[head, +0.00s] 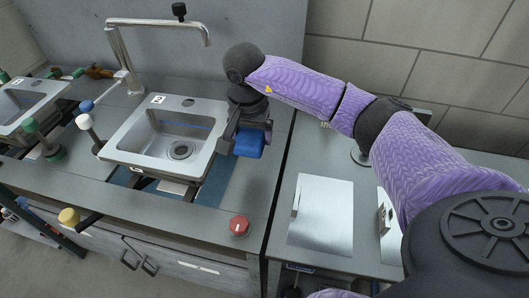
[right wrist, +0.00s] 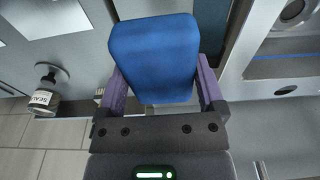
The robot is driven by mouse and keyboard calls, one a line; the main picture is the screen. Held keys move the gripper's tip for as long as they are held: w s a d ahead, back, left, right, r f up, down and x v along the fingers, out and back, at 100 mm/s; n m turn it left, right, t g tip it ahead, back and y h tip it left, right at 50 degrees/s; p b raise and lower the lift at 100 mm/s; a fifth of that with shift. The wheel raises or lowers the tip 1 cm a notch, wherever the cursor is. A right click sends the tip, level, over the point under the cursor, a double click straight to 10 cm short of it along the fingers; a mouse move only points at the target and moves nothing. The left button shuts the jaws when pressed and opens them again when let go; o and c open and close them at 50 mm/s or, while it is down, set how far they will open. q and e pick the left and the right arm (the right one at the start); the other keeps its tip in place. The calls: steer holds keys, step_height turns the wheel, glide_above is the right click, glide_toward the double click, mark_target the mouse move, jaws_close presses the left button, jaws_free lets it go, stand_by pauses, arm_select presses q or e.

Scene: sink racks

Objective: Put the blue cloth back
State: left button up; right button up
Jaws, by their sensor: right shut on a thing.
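The blue cloth (head: 249,143) is a thick folded block. My right gripper (head: 250,125) is shut on it, just right of the sink marked 2 (head: 178,137) in the head view. In the right wrist view, the blue cloth (right wrist: 153,58) sits between the two fingers of the right gripper (right wrist: 160,88). The cloth seems to be held above the counter, but the exact gap cannot be told. My left gripper is not in view.
A tall faucet (head: 117,48) stands behind the sink. A red knob (head: 239,225) is on the counter front. A metal plate (head: 320,215) lies on the right counter. A bottle with a label (right wrist: 45,92) shows in the right wrist view. Another sink (head: 25,100) is at far left.

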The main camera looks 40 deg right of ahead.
mark_target(254, 170)
step_height(254, 170, down, 10)
steer(key=shift+d+b, duration=0.1)
steer(key=shift+b, duration=0.9)
steer(key=shift+r, duration=0.1)
steer(key=o, duration=0.9)
steer(key=shift+r, duration=0.3)
steer(key=r+p, duration=0.1)
steer(key=r, duration=0.2)
steer(key=r+p, duration=0.1)
steer(key=r, duration=0.3)
steer(key=s+a+r+p, duration=0.1)
steer(key=r, duration=0.3)
steer(key=shift+r, duration=0.2)
